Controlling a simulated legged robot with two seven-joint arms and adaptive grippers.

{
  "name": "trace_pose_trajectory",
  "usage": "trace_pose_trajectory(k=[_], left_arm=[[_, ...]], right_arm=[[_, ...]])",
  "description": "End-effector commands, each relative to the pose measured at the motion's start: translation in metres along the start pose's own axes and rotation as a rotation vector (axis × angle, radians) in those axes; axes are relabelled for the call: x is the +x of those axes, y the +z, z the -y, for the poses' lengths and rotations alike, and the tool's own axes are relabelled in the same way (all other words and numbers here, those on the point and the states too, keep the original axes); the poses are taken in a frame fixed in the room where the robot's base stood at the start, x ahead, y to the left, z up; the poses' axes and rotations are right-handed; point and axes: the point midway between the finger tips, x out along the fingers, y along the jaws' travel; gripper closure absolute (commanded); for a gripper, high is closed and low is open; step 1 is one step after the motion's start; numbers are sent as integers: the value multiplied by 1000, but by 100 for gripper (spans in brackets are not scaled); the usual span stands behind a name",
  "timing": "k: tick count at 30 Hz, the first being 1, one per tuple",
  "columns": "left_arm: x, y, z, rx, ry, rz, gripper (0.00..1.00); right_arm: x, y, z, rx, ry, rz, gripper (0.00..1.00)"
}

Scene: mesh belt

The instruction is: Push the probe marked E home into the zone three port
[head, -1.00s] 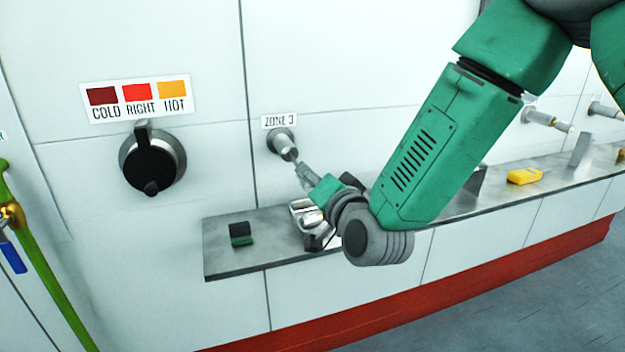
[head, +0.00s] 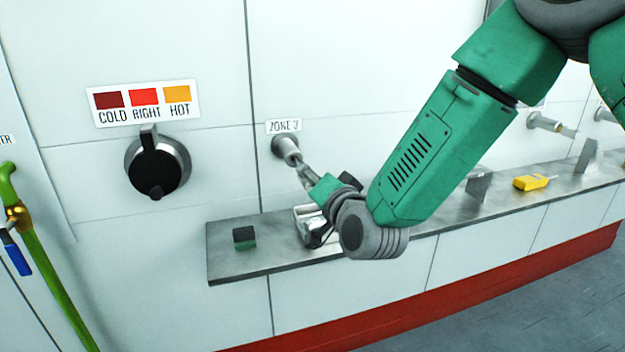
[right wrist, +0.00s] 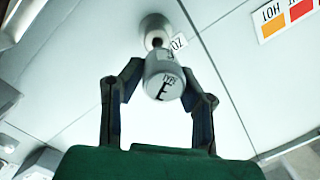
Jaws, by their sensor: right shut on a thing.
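The zone three port (head: 286,146) is a round metal fitting on the white wall, below the "ZONE 3" label (head: 283,126). My right gripper (head: 305,174) is close in front of it. In the right wrist view the gripper (right wrist: 162,88) is shut on the probe marked E (right wrist: 163,82), a pale cylinder whose E end faces the camera. The probe's far end lines up with the port (right wrist: 155,30), and its tip appears to be at the port mouth. How deep it sits I cannot tell. My left gripper is not in view.
A metal shelf (head: 225,263) runs along the wall below the port. On it are a small black-and-green block (head: 244,238), metal brackets and a yellow device (head: 531,182). A black knob (head: 153,165) is on the wall at left. Other ports (head: 545,122) show at right.

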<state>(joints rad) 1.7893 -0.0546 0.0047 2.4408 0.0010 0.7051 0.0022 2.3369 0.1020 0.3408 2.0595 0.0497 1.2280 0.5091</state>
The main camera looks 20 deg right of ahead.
Motion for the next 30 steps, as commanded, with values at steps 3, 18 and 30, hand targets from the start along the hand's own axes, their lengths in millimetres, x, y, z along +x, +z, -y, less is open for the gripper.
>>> trace_pose_trajectory(k=[3,18,30], left_arm=[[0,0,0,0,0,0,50],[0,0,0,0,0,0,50],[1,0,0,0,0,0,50]], right_arm=[[3,-1,0,0,-1,-1,96],[16,-2,0,0,-1,-1,96],[26,-3,-1,0,-1,-1,96]])
